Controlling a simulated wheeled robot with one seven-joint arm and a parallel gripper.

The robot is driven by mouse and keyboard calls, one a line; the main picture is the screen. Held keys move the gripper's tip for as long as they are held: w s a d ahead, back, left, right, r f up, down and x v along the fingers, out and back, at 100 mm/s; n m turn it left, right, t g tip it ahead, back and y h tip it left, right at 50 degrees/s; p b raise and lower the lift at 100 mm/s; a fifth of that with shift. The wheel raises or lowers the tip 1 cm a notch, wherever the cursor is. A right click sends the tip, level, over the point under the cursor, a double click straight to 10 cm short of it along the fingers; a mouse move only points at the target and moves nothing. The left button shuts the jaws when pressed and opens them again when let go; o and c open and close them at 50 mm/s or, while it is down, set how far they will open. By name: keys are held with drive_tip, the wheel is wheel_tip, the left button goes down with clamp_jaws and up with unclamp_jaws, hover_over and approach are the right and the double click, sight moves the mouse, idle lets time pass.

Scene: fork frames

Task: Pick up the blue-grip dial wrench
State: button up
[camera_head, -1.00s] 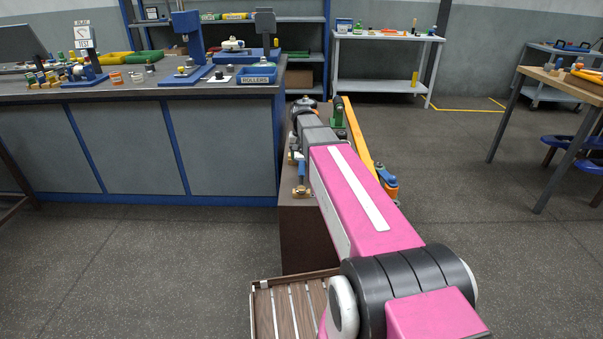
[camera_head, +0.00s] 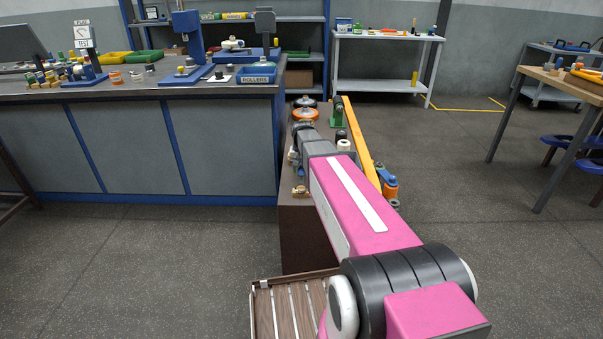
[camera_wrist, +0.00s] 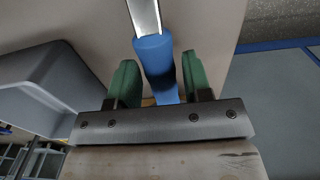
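The blue grip (camera_wrist: 158,68) of a tool, likely the dial wrench, is in the wrist view, with a bright metal shaft (camera_wrist: 145,15) running up out of frame. My gripper (camera_wrist: 161,70) has its two green fingers on either side of this grip. The grip's lower end passes behind the grey palm bar, and the dial is not visible. In the head view my pink arm reaches over the narrow brown stand (camera_head: 300,237), and my fingers and the wrench are hidden or too small to make out.
An orange wheel (camera_head: 305,114), a yellow bar (camera_head: 358,145) and a blue-and-orange part (camera_head: 391,188) lie around my arm's far end. The blue-grey workbench (camera_head: 120,148) stands close on the left. A slatted wooden crate (camera_head: 262,310) is below. Open floor lies to the right.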

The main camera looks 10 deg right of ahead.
clamp_jaws()
drive_tip(key=shift+r, duration=0.65)
wheel_tip(320, 180, up, 3)
drive_tip(key=shift+f, duration=0.15)
drive_tip(key=s+a+r, duration=0.5)
drive_tip(key=s+r, duration=0.2)
drive_tip(key=s, duration=0.3)
drive_tip(key=shift+s, duration=0.25)
drive_tip(key=c, duration=0.6)
unclamp_jaws()
drive_tip(key=shift+a, duration=0.1)
drive_tip(key=shift+c, duration=0.2)
clamp_jaws()
